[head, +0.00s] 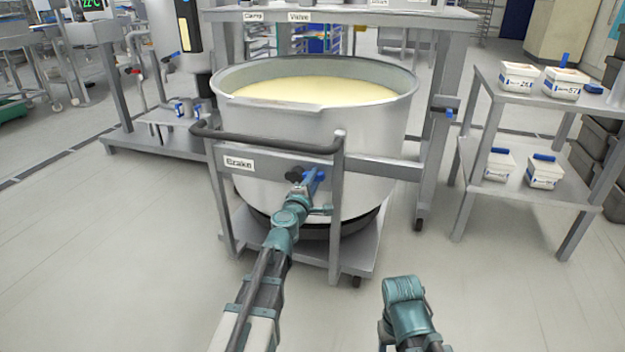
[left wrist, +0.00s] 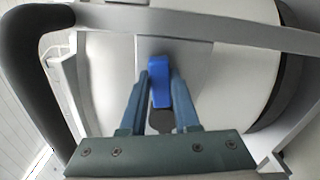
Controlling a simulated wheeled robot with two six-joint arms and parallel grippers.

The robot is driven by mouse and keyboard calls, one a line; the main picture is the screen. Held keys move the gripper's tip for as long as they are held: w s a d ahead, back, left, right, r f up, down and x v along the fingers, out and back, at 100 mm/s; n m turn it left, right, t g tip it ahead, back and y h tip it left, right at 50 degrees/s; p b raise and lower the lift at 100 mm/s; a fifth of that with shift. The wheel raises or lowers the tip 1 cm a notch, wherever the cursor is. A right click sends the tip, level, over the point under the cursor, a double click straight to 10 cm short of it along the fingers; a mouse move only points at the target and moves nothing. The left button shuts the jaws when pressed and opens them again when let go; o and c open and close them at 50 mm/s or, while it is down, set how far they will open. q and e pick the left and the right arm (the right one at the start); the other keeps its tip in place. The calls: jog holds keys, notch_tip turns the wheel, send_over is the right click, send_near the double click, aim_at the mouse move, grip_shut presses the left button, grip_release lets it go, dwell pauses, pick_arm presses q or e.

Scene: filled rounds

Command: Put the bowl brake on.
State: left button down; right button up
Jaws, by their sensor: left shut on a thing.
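The big steel bowl (head: 290,122) stands on a wheeled frame and holds a pale yellow mass. A label reading "Brake" (head: 239,163) is on the frame's crossbar. The blue brake lever (head: 311,182) is on the frame to the right of that label; it also shows in the left wrist view (left wrist: 158,80). My left gripper (head: 308,190) is at the lever, and in the left wrist view its two fingers (left wrist: 159,98) are shut on the blue lever from both sides. My right arm shows at the bottom right; its fingertips are out of view.
A dark push handle (head: 262,143) runs across the frame's front, above my left gripper. A steel stand (head: 462,22) with "Clamp" and "Valve" labels is behind the bowl. A shelf rack (head: 530,110) with white tubs is at the right. The floor at the left is clear.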

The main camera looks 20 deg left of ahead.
pick_arm(q)
jog(key=shift+d+f+m+b, duration=0.1)
jog(key=shift+f+m+b, duration=0.4)
jog(key=shift+m, duration=0.5)
jog(key=shift+f, duration=0.1)
jog(key=c, duration=0.6)
grip_release()
jog(key=shift+c, duration=0.2)
